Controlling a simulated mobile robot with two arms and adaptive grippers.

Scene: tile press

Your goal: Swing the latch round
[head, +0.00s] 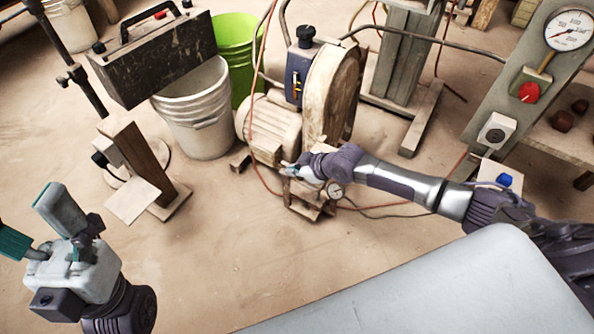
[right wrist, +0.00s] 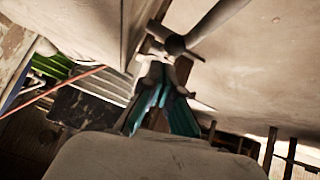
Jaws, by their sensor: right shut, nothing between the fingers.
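My right gripper (head: 287,169) reaches in from the right, low beside the dusty motor (head: 275,135). In the right wrist view its teal fingers (right wrist: 160,95) are together, with nothing held between them. Just beyond the fingertips is a grey rod with a rounded end (right wrist: 212,27), over a small brownish fitting. It may be the latch, but I cannot tell for sure, nor whether the fingers touch it. In the head view my gripper hides this spot. My left gripper (head: 28,215) is at the lower left, fingers apart, empty and away from the machine.
A red hose (head: 257,75) hangs close by. The floor in front is clear.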

